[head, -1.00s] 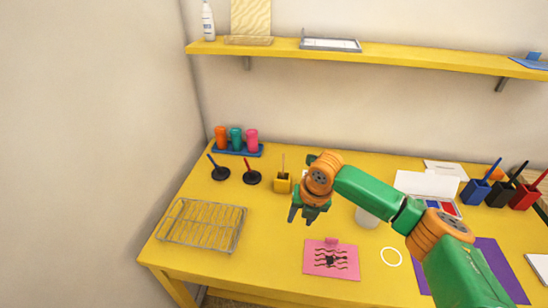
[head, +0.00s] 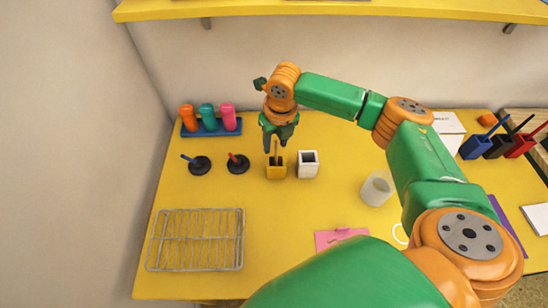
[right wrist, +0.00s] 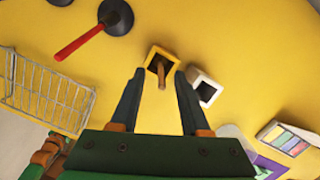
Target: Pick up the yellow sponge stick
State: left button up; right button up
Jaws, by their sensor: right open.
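The yellow sponge stick shows as a thin brown handle (head: 276,154) standing upright out of a small square yellow holder (head: 277,172). In the right wrist view the handle (right wrist: 161,78) rises from the dark opening of the yellow holder (right wrist: 151,56) and lies between my two fingers. My right gripper (head: 275,143) is open above the holder, with its fingertips on either side of the handle's upper part. I cannot tell whether a finger touches it. The sponge end is hidden inside the holder. My left gripper is not in view.
A white square holder (head: 308,164) stands just right of the yellow one. A wire rack (head: 196,240) is at front left, a frosted cup (head: 377,188) to the right.

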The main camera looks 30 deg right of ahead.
send_over(275, 166)
jog(key=f, duration=0.4)
jog(key=shift+w+d+f, duration=0.1)
jog(key=shift+w+d, duration=0.15)
jog(key=shift+w, duration=0.15)
grip_shut()
jog(key=shift+r, duration=0.2)
